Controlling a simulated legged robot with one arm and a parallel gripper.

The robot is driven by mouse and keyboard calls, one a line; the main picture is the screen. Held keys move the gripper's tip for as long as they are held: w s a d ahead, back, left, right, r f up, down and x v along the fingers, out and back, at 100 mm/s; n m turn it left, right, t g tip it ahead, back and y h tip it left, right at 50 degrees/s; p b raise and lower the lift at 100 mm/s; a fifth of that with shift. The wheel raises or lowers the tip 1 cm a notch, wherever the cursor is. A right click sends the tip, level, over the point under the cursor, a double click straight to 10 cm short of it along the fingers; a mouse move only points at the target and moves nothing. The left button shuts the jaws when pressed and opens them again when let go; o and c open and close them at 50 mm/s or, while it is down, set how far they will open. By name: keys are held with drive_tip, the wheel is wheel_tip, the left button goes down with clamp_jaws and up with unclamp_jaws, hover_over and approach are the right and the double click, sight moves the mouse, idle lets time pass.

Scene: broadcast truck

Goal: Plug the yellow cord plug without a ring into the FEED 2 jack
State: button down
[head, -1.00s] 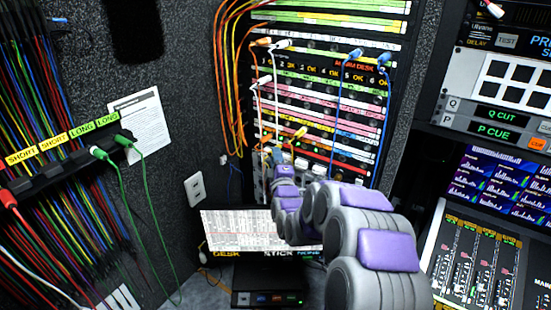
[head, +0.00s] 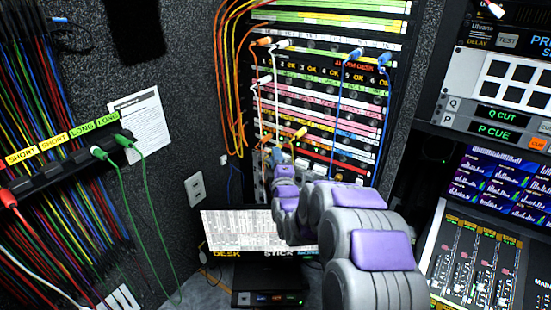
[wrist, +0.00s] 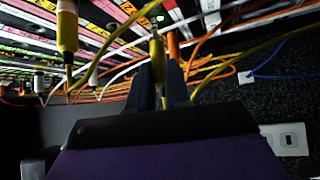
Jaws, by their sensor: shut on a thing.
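My gripper (wrist: 160,88) is shut on a yellow cord plug (wrist: 157,58), which stands upright between the dark fingers and points up towards the patch panel. In the head view my gripper (head: 279,157) is small, in front of the panel's lower left part. Another yellow plug (wrist: 67,30) is at the upper left of the wrist view, apart from my gripper, with a pale band near its top. A yellow plug (head: 299,133) also shows at the panel in the head view. I cannot read a FEED 2 label, and the held plug's tip against the panel is unclear.
White, orange and yellow cords cross close around my gripper in the wrist view. An orange plug (wrist: 173,46) is just right of the held plug. White plugs (head: 265,82) and blue plugs (head: 357,53) sit in the panel (head: 325,110). A cord rack (head: 60,160) hangs left.

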drive_tip(key=shift+w+d, duration=0.6)
drive_tip(key=shift+w, duration=0.25)
drive_tip(key=shift+w+d, duration=0.55)
drive_tip(key=shift+w, duration=0.3)
drive_tip(key=c, duration=1)
unclamp_jaws()
drive_tip(key=shift+s+b, duration=0.1)
drive_tip(key=shift+b, duration=0.2)
drive_tip(key=b+v, duration=0.2)
drive_tip(key=v, duration=0.3)
drive_tip(key=b+v, duration=0.1)
drive_tip(key=v, duration=0.3)
drive_tip(key=b+v, duration=0.2)
drive_tip(key=v, duration=0.3)
drive_tip(key=shift+s+f+b, duration=0.2)
drive_tip(key=shift+f+b, duration=0.15)
drive_tip(key=shift+b, duration=0.55)
drive_tip(key=b, duration=0.4)
drive_tip(key=shift+s+f, duration=0.15)
drive_tip(key=shift+s, duration=0.25)
drive_tip(key=b+v, duration=0.1)
drive_tip(key=b, duration=0.4)
drive_tip(key=shift+s+d, duration=0.1)
drive_tip(key=shift+s, duration=0.25)
